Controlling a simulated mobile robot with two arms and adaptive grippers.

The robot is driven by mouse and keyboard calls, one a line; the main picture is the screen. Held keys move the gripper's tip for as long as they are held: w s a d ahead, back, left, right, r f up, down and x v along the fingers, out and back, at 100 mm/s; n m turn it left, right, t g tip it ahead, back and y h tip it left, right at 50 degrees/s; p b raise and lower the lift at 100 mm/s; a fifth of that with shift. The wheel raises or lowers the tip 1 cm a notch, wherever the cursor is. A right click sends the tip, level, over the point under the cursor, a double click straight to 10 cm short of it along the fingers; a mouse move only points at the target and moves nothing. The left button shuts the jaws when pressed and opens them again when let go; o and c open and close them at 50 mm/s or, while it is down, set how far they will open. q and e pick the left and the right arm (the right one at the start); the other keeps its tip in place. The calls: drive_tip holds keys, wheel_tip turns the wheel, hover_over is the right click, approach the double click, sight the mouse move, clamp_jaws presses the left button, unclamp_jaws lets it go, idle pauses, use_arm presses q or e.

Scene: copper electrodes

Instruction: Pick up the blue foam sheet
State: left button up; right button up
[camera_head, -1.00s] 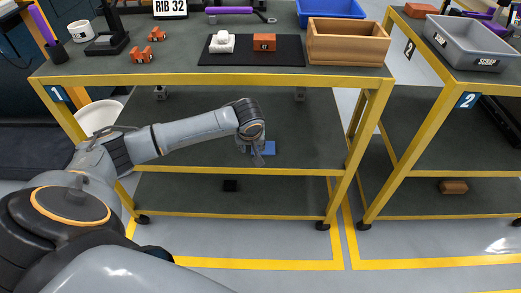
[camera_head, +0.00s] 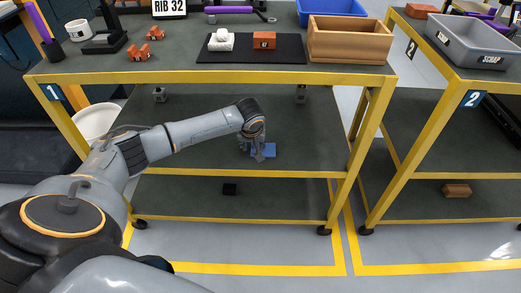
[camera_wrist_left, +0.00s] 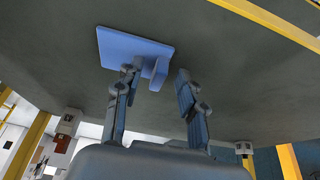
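The blue foam sheet (camera_head: 268,150) lies on the middle shelf of cart 1 in the head view, partly hidden by my left gripper (camera_head: 257,153). In the left wrist view the sheet (camera_wrist_left: 127,45) is a flat blue slab with a small blue piece standing up from it. My left gripper (camera_wrist_left: 157,82) is open there, its two fingers apart. The left fingertip overlaps the sheet's edge in the picture, and the small standing piece shows between the fingertips. I cannot tell whether the fingers touch it. My right gripper is in neither view.
Cart 1's yellow top rail (camera_head: 210,78) runs above my left forearm. A small black block (camera_head: 230,189) lies on the bottom shelf. A wooden box (camera_head: 349,40) and a black mat (camera_head: 282,55) are on top. The middle shelf around the sheet is mostly clear.

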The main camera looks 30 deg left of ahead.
use_arm(q)
clamp_jaws()
